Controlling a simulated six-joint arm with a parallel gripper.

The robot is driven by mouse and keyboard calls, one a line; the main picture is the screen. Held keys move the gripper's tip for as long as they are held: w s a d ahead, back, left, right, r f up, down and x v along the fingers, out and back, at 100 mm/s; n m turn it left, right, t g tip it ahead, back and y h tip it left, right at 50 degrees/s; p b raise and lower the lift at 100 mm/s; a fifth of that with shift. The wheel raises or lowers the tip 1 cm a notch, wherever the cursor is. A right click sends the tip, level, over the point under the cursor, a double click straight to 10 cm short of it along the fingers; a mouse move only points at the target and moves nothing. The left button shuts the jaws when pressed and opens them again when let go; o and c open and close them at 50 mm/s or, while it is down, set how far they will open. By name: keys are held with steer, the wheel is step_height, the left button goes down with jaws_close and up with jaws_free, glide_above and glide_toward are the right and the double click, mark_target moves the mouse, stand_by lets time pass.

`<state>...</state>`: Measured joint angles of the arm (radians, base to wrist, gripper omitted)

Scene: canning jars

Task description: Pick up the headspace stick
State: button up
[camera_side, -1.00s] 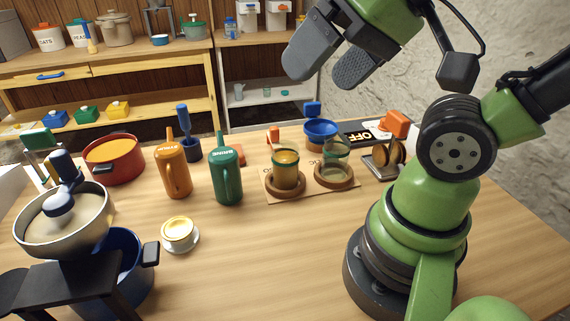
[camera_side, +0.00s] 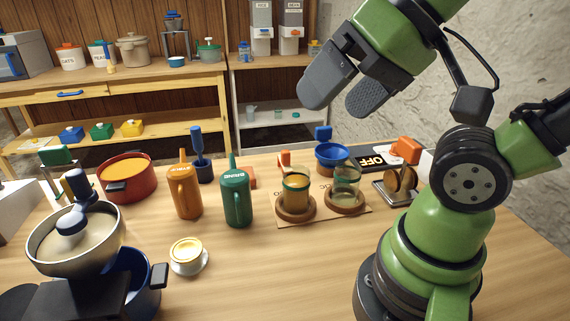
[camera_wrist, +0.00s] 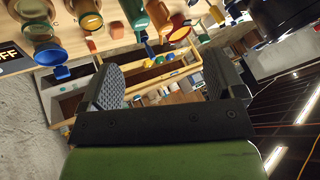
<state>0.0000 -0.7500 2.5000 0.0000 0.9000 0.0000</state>
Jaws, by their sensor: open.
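A blue-handled upright tool (camera_side: 197,141) stands in a dark blue holder (camera_side: 204,172) behind the orange and green pitchers. It looks like the headspace stick, though I cannot be sure. In the wrist view a small blue shape (camera_wrist: 146,46) near the pitchers appears to be the same tool. My gripper (camera_side: 342,95) is open and empty. It hangs high above the back right of the table, well to the right of the tool and apart from everything. Both fingers also show in the wrist view (camera_wrist: 163,82). The tool's lower end is hidden in the holder.
The orange pitcher (camera_side: 186,192) and green pitcher (camera_side: 237,197) stand in front of the holder. Two jars, one amber (camera_side: 295,188) and one clear (camera_side: 346,188), sit on a board. A red pot (camera_side: 128,184) stands left. The front middle of the table is clear.

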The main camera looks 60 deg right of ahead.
steer(key=c, duration=0.6)
steer(key=n+g+h, duration=0.4)
steer(key=n+h, duration=0.1)
steer(key=n, duration=2.6)
glide_above(285, 150)
steer(key=s+a, duration=0.3)
step_height(285, 150, down, 17)
steer(key=x, duration=0.4)
steer(key=shift+d+f, duration=0.15)
steer(key=shift+d, duration=0.05)
steer(key=shift+w+x, duration=0.1)
steer(key=shift+x, duration=1.35)
steer(key=shift+w+x, duration=0.15)
steer(key=shift+x, duration=1.25)
